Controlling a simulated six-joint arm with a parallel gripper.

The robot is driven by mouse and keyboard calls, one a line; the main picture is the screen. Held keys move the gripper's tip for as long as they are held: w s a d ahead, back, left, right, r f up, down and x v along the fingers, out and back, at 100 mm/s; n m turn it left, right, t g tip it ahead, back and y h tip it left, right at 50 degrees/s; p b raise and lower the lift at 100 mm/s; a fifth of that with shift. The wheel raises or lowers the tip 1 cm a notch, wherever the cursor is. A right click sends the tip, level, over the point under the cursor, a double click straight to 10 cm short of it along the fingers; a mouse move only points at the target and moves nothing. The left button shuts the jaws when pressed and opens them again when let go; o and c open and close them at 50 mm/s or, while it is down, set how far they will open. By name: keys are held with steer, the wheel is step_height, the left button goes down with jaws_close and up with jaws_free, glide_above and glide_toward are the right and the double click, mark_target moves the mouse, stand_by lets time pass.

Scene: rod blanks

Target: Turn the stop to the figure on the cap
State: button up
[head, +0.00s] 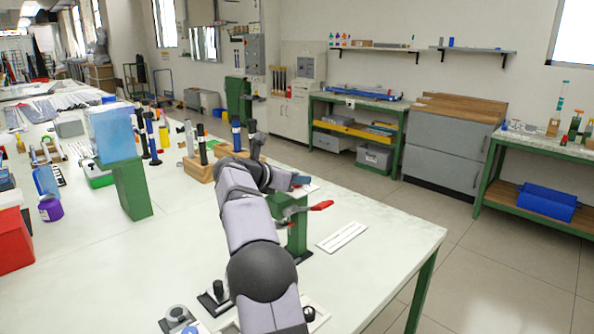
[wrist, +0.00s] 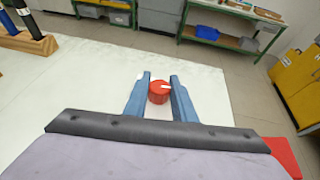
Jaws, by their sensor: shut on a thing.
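My gripper (wrist: 160,84) is shut on a red round knob (wrist: 159,95), which I take to be the stop, in the wrist view. Its two blue fingers lie on either side of it. A white mark on the knob points to the right; no figures on it can be read. In the head view my gripper (head: 300,182) is over a green stand (head: 297,232), and the knob is hidden there. Dark rods (head: 236,132) with coloured bands stand upright in wooden blocks (head: 199,168). No figure on a cap is readable.
A red lever (head: 320,206) sticks out right of the stand. A white marked strip (head: 342,236) lies flat on the white bench (head: 395,238). The bench's right end is mostly clear.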

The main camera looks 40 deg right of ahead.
steer(key=shift+r+m+g+p, duration=0.2)
steer(key=shift+m+g+p, duration=0.35)
steer(key=shift+p, duration=0.45)
steer(key=shift+f+g, duration=0.2)
steer(key=shift+g, duration=0.05)
steer(key=o, duration=1.1)
steer(key=shift+b+v, duration=0.6)
steer(key=shift+v, duration=3.1)
